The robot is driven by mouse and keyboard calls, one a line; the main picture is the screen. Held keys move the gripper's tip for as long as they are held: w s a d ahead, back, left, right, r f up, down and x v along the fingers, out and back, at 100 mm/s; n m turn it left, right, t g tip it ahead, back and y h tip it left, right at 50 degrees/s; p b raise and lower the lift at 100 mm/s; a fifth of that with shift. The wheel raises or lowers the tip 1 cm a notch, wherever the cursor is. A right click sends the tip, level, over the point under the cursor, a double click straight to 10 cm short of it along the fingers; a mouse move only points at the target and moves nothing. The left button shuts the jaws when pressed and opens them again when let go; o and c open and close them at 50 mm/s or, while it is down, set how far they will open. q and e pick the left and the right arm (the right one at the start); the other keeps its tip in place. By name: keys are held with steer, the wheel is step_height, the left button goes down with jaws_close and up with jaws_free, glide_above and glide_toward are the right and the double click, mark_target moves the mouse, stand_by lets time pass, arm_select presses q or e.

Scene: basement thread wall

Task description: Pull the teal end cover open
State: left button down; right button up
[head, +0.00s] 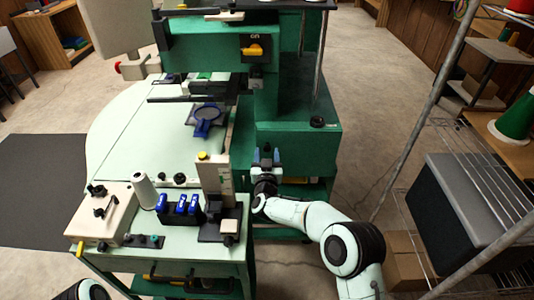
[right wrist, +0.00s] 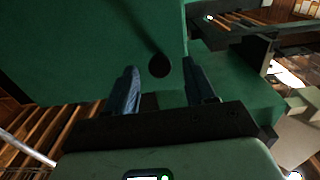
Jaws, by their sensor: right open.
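The teal end cover (head: 297,150) is the green box-like end of the machine, right of centre in the head view. Its green surface (right wrist: 80,45) fills much of the upper right wrist view. My right gripper (head: 266,154) is open in front of the cover's left part, with blue fingers pointing at it. In the right wrist view, a round black knob (right wrist: 160,66) appears between the two fingertips, with space on both sides. I cannot tell how far the fingers are from it. My left gripper is out of view; only a bit of my left arm shows at bottom left.
A wire shelf (head: 480,190) with a dark grey box (head: 465,205) stands at right. Open floor (head: 375,130) lies between.

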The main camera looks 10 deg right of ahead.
steer(key=shift+w+d, duration=0.1)
steer(key=shift+w, duration=0.35)
jaws_close()
steer(key=shift+s, duration=0.15)
